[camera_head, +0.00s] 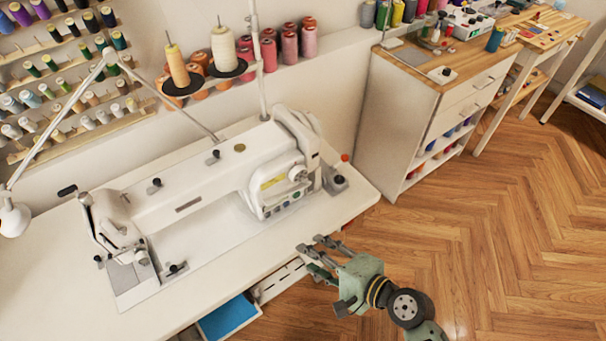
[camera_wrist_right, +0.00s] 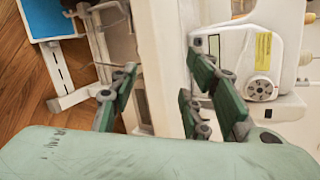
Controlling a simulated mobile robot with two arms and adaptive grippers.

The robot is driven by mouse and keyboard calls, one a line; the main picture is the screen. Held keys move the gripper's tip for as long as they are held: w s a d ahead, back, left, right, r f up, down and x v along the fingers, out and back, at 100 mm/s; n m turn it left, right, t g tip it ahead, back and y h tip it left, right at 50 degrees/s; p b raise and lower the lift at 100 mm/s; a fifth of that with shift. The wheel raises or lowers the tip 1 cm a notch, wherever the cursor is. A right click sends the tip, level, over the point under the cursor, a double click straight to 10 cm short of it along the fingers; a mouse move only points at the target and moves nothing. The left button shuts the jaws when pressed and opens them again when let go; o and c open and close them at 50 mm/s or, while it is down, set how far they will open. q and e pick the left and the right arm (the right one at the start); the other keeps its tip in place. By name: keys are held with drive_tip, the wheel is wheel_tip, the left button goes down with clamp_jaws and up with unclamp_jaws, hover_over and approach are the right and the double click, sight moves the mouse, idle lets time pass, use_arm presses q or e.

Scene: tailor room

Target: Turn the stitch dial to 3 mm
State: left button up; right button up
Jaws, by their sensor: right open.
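The white sewing machine (camera_head: 190,192) stands on the white table (camera_head: 225,262) in the head view. Its stitch dial (camera_head: 298,173) is a round light knob on the machine's right-hand front, beside a yellow label. In the right wrist view the dial (camera_wrist_right: 261,88) shows at the right, turned sideways; its markings are too small to read. My right gripper (camera_head: 313,254) is open and empty by the table's front edge, below and apart from the dial. Its spread green finger pads (camera_wrist_right: 166,100) show in the wrist view, with the dial beyond them to the right. My left gripper is out of view.
A thread stand with cones (camera_head: 224,48) rises behind the machine. A blue-lined drawer or tray (camera_head: 228,316) is below the table's front edge. A wood-topped cabinet (camera_head: 437,62) stands to the right. The wooden floor (camera_head: 490,225) at the right is clear.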

wheel_tip(320, 180, up, 9)
drive_tip(key=w+a+m+t+y, duration=0.1)
drive_tip(key=a+m+t+y, duration=0.1)
drive_tip(key=m, duration=0.3)
drive_tip(key=m+t+h, duration=0.1)
drive_tip(key=m+t, duration=0.3)
drive_tip(key=m, duration=0.8)
approach(298, 178)
drive_tip(key=p+x, duration=0.1)
drive_tip(key=x, duration=0.6)
drive_tip(key=shift+d+r+p, duration=0.1)
drive_tip(key=shift+p, duration=0.25)
drive_tip(key=shift+w+a, duration=0.45)
drive_tip(key=shift+w, duration=0.1)
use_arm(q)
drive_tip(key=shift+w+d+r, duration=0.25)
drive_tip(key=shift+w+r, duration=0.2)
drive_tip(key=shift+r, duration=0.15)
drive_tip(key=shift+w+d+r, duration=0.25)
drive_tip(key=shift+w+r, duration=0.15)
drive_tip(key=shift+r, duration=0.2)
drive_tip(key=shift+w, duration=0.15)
use_arm(e)
drive_tip(key=shift+c, duration=0.5)
